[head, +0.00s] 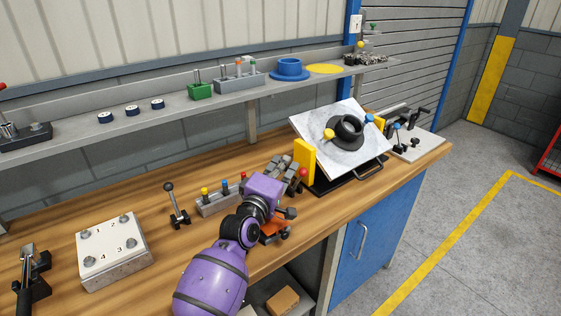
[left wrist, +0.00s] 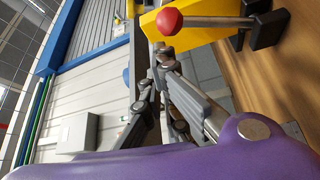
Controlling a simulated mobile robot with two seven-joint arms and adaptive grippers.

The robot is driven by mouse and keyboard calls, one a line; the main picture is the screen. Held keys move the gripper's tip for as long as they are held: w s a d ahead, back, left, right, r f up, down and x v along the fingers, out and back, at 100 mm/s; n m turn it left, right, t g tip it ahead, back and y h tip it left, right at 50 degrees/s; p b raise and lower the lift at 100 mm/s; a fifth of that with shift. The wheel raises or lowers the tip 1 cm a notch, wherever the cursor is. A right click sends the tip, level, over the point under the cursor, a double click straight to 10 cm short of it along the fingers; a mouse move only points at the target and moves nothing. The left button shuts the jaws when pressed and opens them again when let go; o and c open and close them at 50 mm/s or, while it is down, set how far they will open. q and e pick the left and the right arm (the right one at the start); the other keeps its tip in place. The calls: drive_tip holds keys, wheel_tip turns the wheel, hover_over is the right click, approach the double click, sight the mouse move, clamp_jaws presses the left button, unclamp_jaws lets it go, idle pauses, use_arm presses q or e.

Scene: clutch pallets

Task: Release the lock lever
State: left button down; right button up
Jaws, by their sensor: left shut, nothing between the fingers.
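A lever with a red ball knob (head: 303,172) shows beside a yellow block (head: 305,158) near the middle of the bench; I take it for the lock lever. In the left wrist view the red knob (left wrist: 170,20) sits on a metal rod that runs to a black base (left wrist: 268,28), with the yellow block (left wrist: 222,42) behind. My left gripper (head: 293,168) is shut and empty, close to the knob; its fingers (left wrist: 162,58) lie just below the knob in the wrist view. Contact cannot be told. The arm hides part of the bench. My right gripper is not in view.
A tilted plate (head: 310,128) with a black ring part (head: 347,130) stands to the right. A block with coloured knobs (head: 215,204), a black-knobbed lever (head: 175,205) and a numbered plate (head: 112,252) stand to the left. A shelf (head: 170,112) runs behind.

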use_arm(q)
drive_tip(key=shift+s+d, duration=0.35)
drive_tip(key=shift+s, duration=0.05)
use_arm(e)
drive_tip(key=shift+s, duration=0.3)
use_arm(q)
drive_tip(key=shift+f, duration=0.15)
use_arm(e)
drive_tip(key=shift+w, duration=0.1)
